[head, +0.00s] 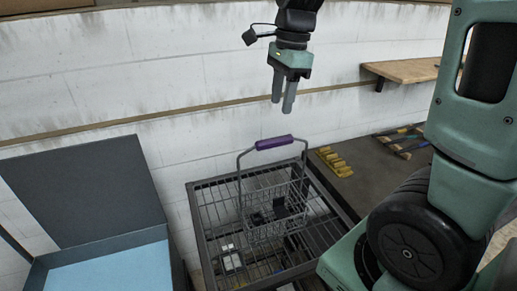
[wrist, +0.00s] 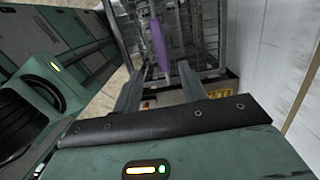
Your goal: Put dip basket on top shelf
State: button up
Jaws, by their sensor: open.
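The dip basket (head: 272,205) is a grey wire basket with an upright handle and a purple grip (head: 274,142). It stands on the wire top shelf (head: 213,247) of a dark metal rack, and dark items lie inside it. My gripper (head: 283,106) is open and empty, pointing down above the purple grip and apart from it. In the wrist view the purple grip (wrist: 160,45) shows beyond and between my two fingers. The lower part of the basket is partly hidden there.
A dark open box with a light blue inside (head: 105,270) stands at the left. Yellow pieces (head: 333,161) and tools (head: 402,140) lie on a dark surface at the right. A wooden wall shelf (head: 405,70) sticks out at the upper right. A white wall runs behind.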

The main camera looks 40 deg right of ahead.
jog(key=s+a+f+n, duration=0.2)
jog(key=s+a+n, duration=0.1)
jog(key=a+n, duration=0.45)
jog(key=s+a+f+n, duration=0.3)
jog(key=a+n, duration=0.4)
jog(key=a, duration=0.2)
jog(key=s+a+f+n, duration=0.4)
jog(key=s+a+n, duration=0.3)
jog(key=s+n, duration=0.5)
jog(key=shift+a+n+h, duration=0.4)
jog(key=shift+n, duration=0.85)
jog(key=shift+s, duration=0.1)
notch_tip(320, 180, down, 12)
jog(key=b, duration=1.2)
